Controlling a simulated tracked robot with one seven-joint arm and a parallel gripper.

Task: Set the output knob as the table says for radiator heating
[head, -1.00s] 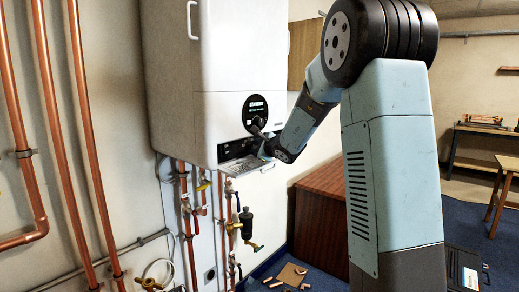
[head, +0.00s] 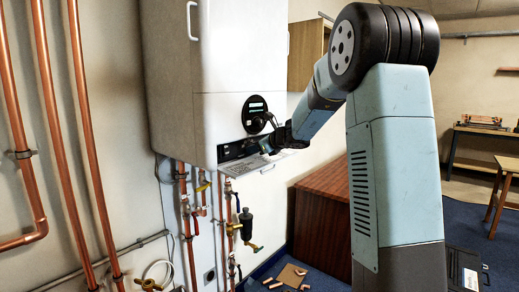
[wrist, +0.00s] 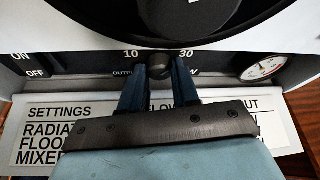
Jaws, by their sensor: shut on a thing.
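The output knob (wrist: 160,68) is a small round dark knob on the boiler's black control strip. The wrist view shows it between the numbers 10 and 30, with part of the word OUTPUT at its left. Its pointer cannot be made out. My gripper (wrist: 159,80) is shut on the knob, one finger on each side. The settings table (wrist: 60,109) is printed on the white flap below. SETTINGS and rows starting RADIAT, FLOO and MIXE can be read; my gripper hides the flow and output values. In the head view my gripper (head: 270,142) is at the strip, too small for detail.
A white boiler (head: 232,50) hangs on the wall, its round dark display panel (head: 255,113) just above my gripper. A round gauge (wrist: 263,67) sits right of the knob. Copper pipes and valves (head: 238,220) hang below. A brown cabinet (head: 320,195) stands at the right.

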